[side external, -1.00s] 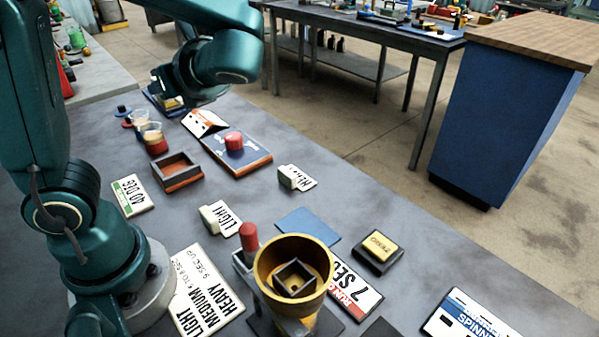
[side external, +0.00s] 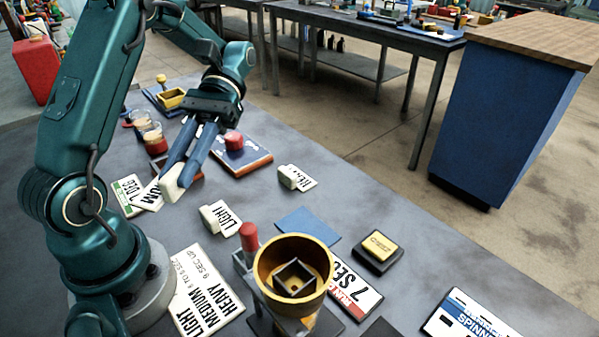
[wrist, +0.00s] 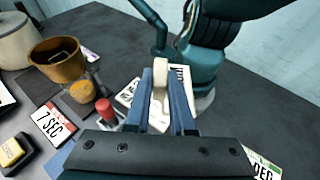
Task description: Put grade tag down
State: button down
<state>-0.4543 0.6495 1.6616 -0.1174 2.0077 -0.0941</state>
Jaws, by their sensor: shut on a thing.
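My gripper (side external: 190,165) is shut on the cream block handle (side external: 172,188) of a white grade tag (side external: 151,197), whose visible letters end in "UM". The tag is tilted and partly hidden by the fingers, and it overlaps the "DEG" card in the side view. Whether it touches the table cannot be told. The wrist view shows the handle (wrist: 160,85) between the blue fingers. The LIGHT tag (side external: 228,222) and the HEAVY tag (side external: 303,181) rest on the table. The grade board (side external: 205,285) lists LIGHT, MEDIUM and HEAVY.
A red knob (side external: 234,141) sits on a blue board. The right-hand tabletop has free room.

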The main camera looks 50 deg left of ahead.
jog(key=w+a+r+n+t+h, duration=0.35)
jog(key=w+n+t, duration=0.25)
jog(key=n+t, duration=0.25)
jog(key=w+a+r+n+t+h, duration=0.2)
jog(key=w+r+n+t, duration=0.2)
jog(key=w+n+t, duration=0.4)
send_over(302, 219)
jog(key=shift+m+y, duration=0.25)
notch_tip(302, 219, down, 18)
jog(key=shift+f, duration=2)
jog(key=c, duration=0.8)
grip_release()
jog(key=shift+f, duration=0.1)
jog(key=shift+o, duration=0.2)
